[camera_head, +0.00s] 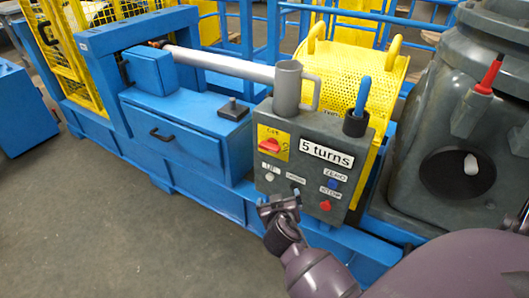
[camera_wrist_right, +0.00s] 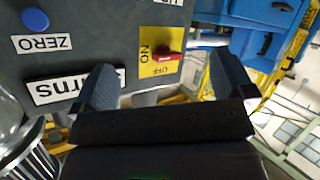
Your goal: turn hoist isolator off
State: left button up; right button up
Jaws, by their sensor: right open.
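The isolator is a red handle (camera_head: 268,147) on a yellow plate (camera_head: 280,153), at the upper left of the grey control panel (camera_head: 327,199). In the right wrist view the red handle (camera_wrist_right: 170,56) sits beside the printed ON and OFF on the yellow plate (camera_wrist_right: 149,40). My right gripper (camera_head: 279,203) is at the panel's lower left edge in the head view, below the isolator. In the right wrist view its fingers (camera_wrist_right: 163,84) are wide apart, with nothing between them. The handle lies past their tips, apart from them. My left gripper is not in view.
The panel also carries a "5 turns" label (camera_head: 326,154), a blue ZERO button (camera_head: 333,184) and a red STOP button (camera_head: 325,206). A grey cup-like holder (camera_head: 287,88) and a blue-handled tool (camera_head: 362,97) stand at its top. Open floor (camera_head: 130,245) lies left.

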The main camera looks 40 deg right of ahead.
jog(key=w+m+g+h+b, duration=0.1)
jog(key=w+m+h+b, duration=0.25)
jog(key=w, duration=0.35)
jog(key=m+g+h+b, duration=0.3)
jog(key=m+h, duration=0.2)
jog(key=m, duration=0.1)
send_near(267, 149)
jog(key=d, duration=0.1)
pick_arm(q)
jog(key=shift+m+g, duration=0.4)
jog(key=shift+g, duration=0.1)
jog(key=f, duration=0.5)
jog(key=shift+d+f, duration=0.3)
pick_arm(e)
jog(key=x, duration=1)
jog(key=shift+w, duration=0.2)
jog(key=shift+c, duration=0.5)
jog(key=c, duration=0.8)
